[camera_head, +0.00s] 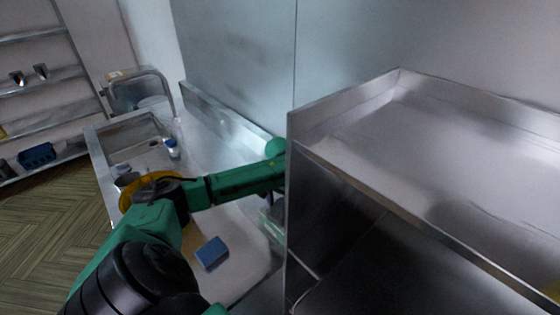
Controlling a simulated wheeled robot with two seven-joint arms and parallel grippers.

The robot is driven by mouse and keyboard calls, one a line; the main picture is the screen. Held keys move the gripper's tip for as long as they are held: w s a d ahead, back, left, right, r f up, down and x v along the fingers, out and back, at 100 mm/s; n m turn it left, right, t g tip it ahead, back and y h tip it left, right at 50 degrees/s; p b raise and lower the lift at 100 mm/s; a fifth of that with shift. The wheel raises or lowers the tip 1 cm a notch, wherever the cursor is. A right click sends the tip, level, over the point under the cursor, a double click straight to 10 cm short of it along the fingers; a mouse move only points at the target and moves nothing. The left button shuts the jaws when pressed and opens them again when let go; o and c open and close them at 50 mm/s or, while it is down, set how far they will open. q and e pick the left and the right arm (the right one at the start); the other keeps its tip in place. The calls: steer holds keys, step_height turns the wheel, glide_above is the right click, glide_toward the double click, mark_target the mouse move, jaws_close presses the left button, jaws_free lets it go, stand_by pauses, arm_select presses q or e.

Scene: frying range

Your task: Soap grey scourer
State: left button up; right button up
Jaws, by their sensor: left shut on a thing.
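My left arm (235,183) reaches in from the lower left across the steel counter, and its far end goes behind the edge of a tall steel panel. The left gripper's fingers are hidden there, so what they hold does not show. A blue sponge-like block (212,252) lies flat on the counter below the forearm. A small pale green item (271,223) sits beside the panel, partly hidden; I cannot tell what it is. I cannot make out a grey scourer or a soap container for sure. My right gripper is not in view.
A steel unit with a raised rim (400,72) fills the right side and its panel blocks the view. A sink (130,133) lies at the counter's far end, with a blue-and-white bottle (172,149) beside it. Wall shelves (45,78) stand at left.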

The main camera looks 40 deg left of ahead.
mark_target(280, 208)
arm_select(q)
steer(key=shift+r, duration=3.5)
